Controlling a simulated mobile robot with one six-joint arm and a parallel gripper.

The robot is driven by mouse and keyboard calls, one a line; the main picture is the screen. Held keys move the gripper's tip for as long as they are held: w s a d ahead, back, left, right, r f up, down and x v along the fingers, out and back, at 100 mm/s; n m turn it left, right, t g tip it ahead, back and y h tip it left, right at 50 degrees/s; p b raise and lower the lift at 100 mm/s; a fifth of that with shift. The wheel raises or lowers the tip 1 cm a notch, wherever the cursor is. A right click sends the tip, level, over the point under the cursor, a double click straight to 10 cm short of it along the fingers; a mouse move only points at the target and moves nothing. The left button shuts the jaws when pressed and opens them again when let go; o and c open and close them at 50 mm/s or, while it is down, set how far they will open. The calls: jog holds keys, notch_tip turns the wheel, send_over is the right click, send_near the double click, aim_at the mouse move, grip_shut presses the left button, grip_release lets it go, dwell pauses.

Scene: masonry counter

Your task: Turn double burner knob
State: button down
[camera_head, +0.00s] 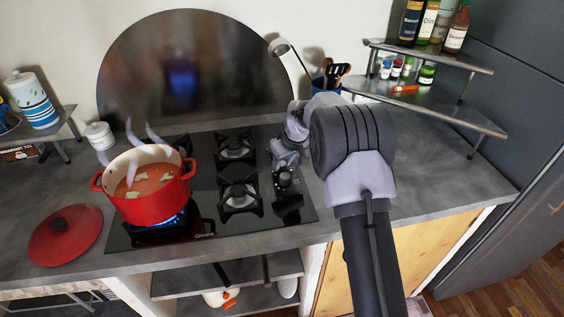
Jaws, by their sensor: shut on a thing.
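The black gas cooktop (215,215) is set in the grey counter. Its control knobs run along its right side, and a dark knob (283,180) shows close by my gripper. My gripper (284,170) reaches down over this knob row and is shut on a knob there. My wrist and forearm partly cover that side, so which knob it holds and its exact angle are hard to tell. A blue flame burns under the front left burner, below the red pot (150,200).
The pot of soup is steaming. Its red lid (65,235) lies on the counter to the left. A utensil holder (326,84) and a shelf (430,105) with bottles stand behind my arm. The counter right of my arm is clear.

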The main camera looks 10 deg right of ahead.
jog(key=shift+n, duration=0.3)
jog(key=c, duration=1)
grip_release()
jog(key=p+v, duration=0.4)
jog(key=v, duration=1.3)
jog(key=shift+d+r, duration=0.1)
jog(key=shift+r, duration=0.1)
